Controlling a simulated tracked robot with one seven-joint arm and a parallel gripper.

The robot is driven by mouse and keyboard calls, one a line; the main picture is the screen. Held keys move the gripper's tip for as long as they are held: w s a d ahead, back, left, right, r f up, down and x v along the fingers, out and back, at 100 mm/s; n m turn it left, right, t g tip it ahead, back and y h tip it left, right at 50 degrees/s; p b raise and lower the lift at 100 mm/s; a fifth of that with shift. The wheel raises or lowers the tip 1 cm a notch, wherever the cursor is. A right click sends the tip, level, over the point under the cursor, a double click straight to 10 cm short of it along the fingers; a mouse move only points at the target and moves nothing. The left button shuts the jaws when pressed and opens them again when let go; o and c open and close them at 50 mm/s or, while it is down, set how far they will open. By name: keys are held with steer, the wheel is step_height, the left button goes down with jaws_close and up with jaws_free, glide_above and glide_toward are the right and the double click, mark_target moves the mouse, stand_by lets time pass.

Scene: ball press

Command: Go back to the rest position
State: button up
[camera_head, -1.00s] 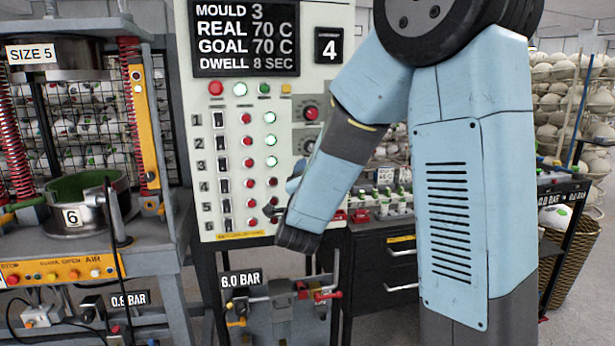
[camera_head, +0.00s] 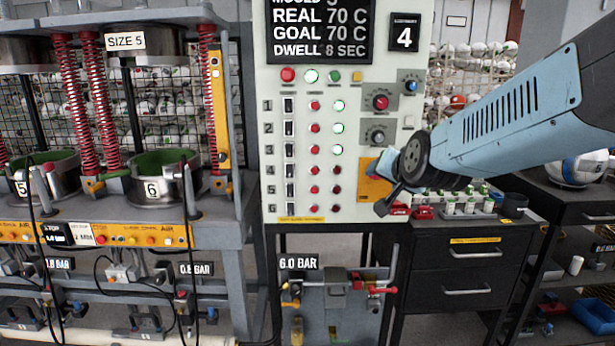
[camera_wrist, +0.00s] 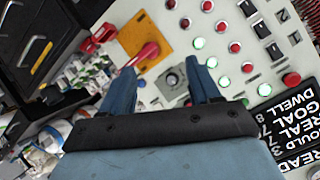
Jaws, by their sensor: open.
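My gripper (camera_head: 386,185) is in front of the lower right part of the white control panel (camera_head: 328,208) in the head view. In the wrist view its two blue fingers (camera_wrist: 163,88) stand apart with nothing between them. Past the fingers, a grey knob (camera_wrist: 171,82) and a red-handled switch on an orange plate (camera_wrist: 147,40) show on the panel. I cannot tell how far the fingertips are from the panel. My light-blue arm reaches in from the right side of the head view.
A press stand with mould 6 (camera_head: 152,188) is on the left. A black drawer cabinet (camera_head: 470,270) with small bottles on top stands below my arm. A valve board (camera_head: 338,300) marked 6.0 BAR hangs under the panel. A shelf with a ball (camera_head: 580,168) is at right.

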steer(key=s+d+f+n+g, duration=0.1)
steer(key=s+d+n+g, duration=0.1)
steer(key=s, duration=0.8)
steer(key=s+d+f+n+g+h, duration=0.1)
steer(key=s+d+g, duration=0.3)
steer(key=s, duration=0.7)
steer(key=shift+d+n+g, duration=0.2)
steer(key=shift+n+g, duration=0.3)
steer(key=shift+n, duration=0.4)
